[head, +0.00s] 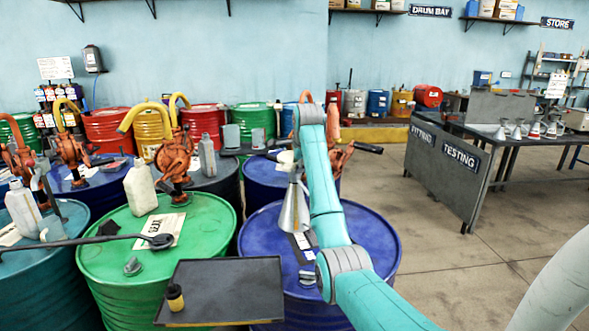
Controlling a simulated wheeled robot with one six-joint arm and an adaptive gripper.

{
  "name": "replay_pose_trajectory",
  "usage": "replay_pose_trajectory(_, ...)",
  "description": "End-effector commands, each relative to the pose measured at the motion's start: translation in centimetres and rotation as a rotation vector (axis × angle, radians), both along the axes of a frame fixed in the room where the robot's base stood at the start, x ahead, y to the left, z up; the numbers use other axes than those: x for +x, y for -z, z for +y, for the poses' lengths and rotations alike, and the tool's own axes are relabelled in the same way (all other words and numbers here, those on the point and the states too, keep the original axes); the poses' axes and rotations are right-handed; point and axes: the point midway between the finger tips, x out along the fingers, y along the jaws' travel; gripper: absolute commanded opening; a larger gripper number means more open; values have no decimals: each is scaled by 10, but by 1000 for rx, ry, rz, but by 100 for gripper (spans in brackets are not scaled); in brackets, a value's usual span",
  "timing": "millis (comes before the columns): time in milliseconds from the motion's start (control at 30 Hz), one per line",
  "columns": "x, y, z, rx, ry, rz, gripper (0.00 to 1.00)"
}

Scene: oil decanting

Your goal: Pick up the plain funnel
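A plain grey metal funnel (294,212) shows just left of my teal arm, narrow end up and wide mouth down. It appears over the top of the front blue drum (372,232); I cannot tell whether it rests there or is held. My arm rises from the lower right and covers its right side. The end of my arm and my gripper's fingers are mostly hidden around the funnel's top, so their grip is unclear. Several more funnels (501,131) stand mouth down on the testing bench at the right, at least one with red on it.
A dark tray (226,284) with a small yellow and black cup (175,297) is in front. A green drum (203,222) holds a cream jug (140,188) and a long dark-handled tool (160,241). Pumps and drums crowd behind. Open floor (440,265) lies right, before the bench (440,175).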

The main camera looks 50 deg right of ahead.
Motion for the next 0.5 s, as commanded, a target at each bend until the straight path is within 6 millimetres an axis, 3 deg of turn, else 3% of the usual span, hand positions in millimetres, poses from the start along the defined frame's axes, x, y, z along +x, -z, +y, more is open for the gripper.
replay_pose_trajectory(267, 2, 3, -1, 0, 0, 0, 32)
replay_pose_trajectory(400, 2, 3, -1, 0, 0, 0, 0)
replay_pose_trajectory(500, 2, 3, -1, 0, 0, 0, 0)
